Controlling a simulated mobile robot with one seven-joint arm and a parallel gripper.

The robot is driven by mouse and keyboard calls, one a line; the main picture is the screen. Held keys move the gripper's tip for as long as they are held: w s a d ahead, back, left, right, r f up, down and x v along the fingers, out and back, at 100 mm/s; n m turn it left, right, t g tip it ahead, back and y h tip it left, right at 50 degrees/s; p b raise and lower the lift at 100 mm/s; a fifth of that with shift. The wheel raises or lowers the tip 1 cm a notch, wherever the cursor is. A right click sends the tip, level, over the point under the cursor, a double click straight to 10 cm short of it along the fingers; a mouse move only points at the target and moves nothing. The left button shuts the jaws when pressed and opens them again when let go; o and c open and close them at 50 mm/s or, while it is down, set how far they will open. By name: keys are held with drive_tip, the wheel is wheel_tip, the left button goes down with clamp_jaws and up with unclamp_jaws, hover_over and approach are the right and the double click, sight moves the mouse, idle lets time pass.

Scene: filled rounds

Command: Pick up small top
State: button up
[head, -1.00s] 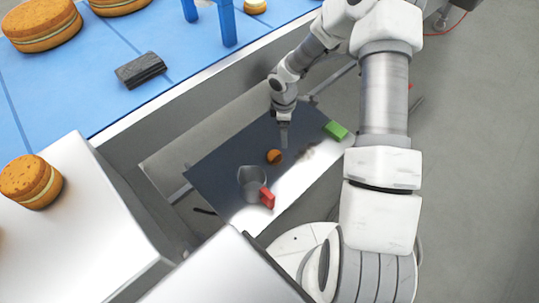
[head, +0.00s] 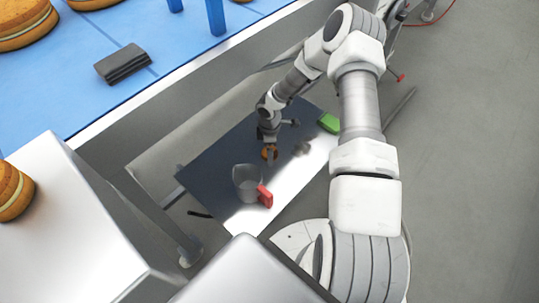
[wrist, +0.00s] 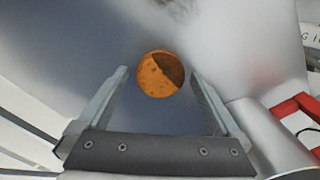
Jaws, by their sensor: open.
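The small top (wrist: 158,74) is a round orange-brown biscuit piece lying on the dark grey tray surface. In the wrist view it sits just beyond and between my fingertips, with a dark shadow across its upper right part. My gripper (wrist: 159,80) is open and empty, with a finger on either side of the top's near edge; I cannot tell whether either touches it. In the head view my gripper (head: 270,147) hangs right over the top (head: 269,154), partly hiding it.
A green block (head: 328,123) lies at the tray's right edge. A blue conveyor (head: 60,95) carries large filled rounds and a dark block (head: 124,64).

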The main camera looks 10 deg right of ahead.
drive_tip(key=c, duration=0.8)
